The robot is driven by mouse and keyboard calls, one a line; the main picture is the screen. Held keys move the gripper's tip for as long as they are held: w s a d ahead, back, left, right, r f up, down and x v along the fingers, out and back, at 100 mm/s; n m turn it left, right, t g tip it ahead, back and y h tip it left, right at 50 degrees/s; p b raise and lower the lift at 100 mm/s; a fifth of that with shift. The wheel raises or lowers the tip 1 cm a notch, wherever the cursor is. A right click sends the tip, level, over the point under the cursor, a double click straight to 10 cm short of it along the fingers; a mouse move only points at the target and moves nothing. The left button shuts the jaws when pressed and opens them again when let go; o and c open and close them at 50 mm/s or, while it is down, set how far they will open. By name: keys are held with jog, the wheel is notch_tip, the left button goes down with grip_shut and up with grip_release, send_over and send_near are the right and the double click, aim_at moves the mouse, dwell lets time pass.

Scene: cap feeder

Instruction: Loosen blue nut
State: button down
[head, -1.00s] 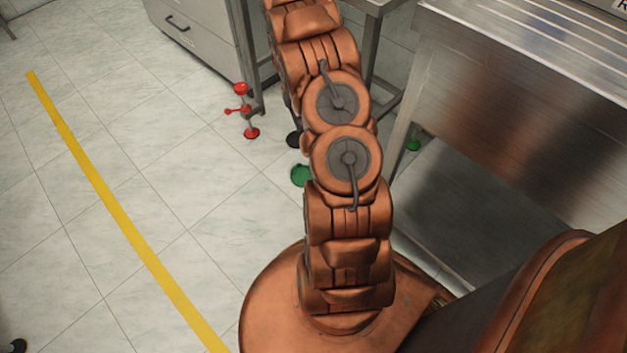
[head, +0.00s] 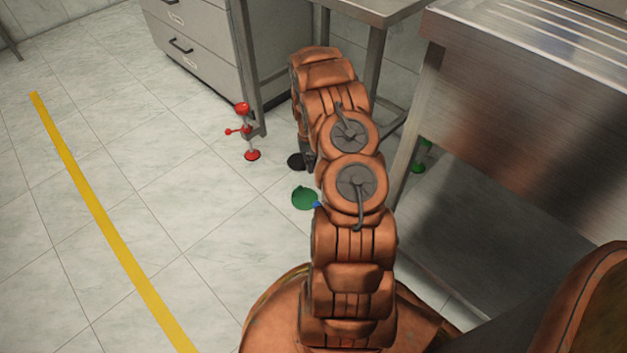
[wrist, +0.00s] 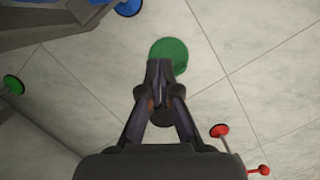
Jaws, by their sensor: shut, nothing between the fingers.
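A small blue part (head: 316,205), perhaps the blue nut, peeks out beside my arm in the head view, next to a green disc on the floor. In the wrist view a blue disc (wrist: 128,6) is cut off by the top edge. I cannot tell whether it is a nut or a foot. My gripper (wrist: 158,68) is shut and empty, pointing down, with its fingertips overlapping the near edge of the green disc (wrist: 169,52). The blue disc lies ahead and left of the fingertips, apart from them. In the head view my arm mostly hides the gripper.
The left floor, with a yellow line (head: 100,215), is clear.

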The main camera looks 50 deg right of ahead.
jog(key=s+a+f+b, duration=0.3)
jog(key=s+f+b, duration=0.1)
jog(key=f, duration=0.4)
jog(key=shift+s+a, duration=0.25)
jog(key=shift+s, duration=0.2)
jog(key=shift+f, duration=0.1)
